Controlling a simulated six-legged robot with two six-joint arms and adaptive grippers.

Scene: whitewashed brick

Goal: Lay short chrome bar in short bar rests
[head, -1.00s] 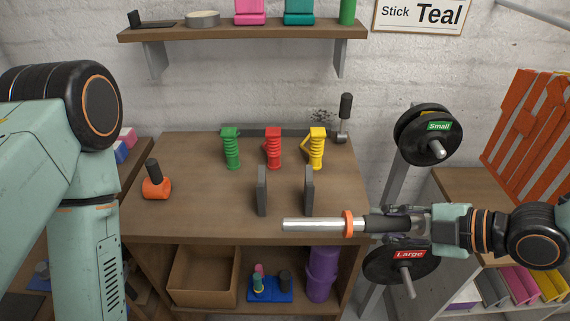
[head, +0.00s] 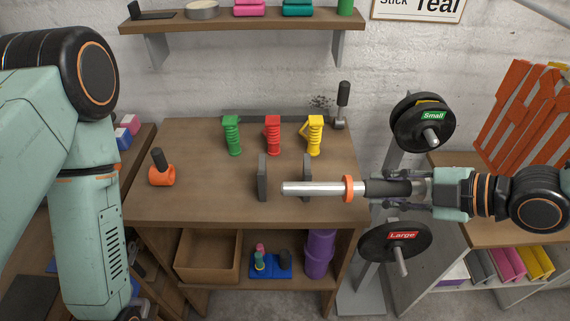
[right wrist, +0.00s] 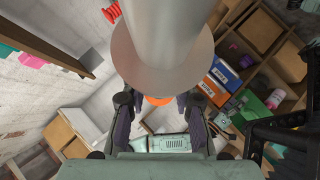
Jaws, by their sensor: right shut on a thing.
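The bar rests are two grey uprights on the bench, a left one (head: 262,178) and a right one (head: 307,168). The bar crosses in front of the right upright and hides its lower part; its free tip ends between the two. I cannot tell its height above the bench. In the right wrist view the pale bar (right wrist: 165,30) fills the top middle. My left gripper is out of view.
Green (head: 232,135), red (head: 272,133) and yellow (head: 315,135) ribbed grips stand behind the rests. An orange-headed mallet (head: 161,175) is on the bench's left. The weight stand with Small (head: 422,122) and Large (head: 395,243) plates is near my right arm. The bench front is clear.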

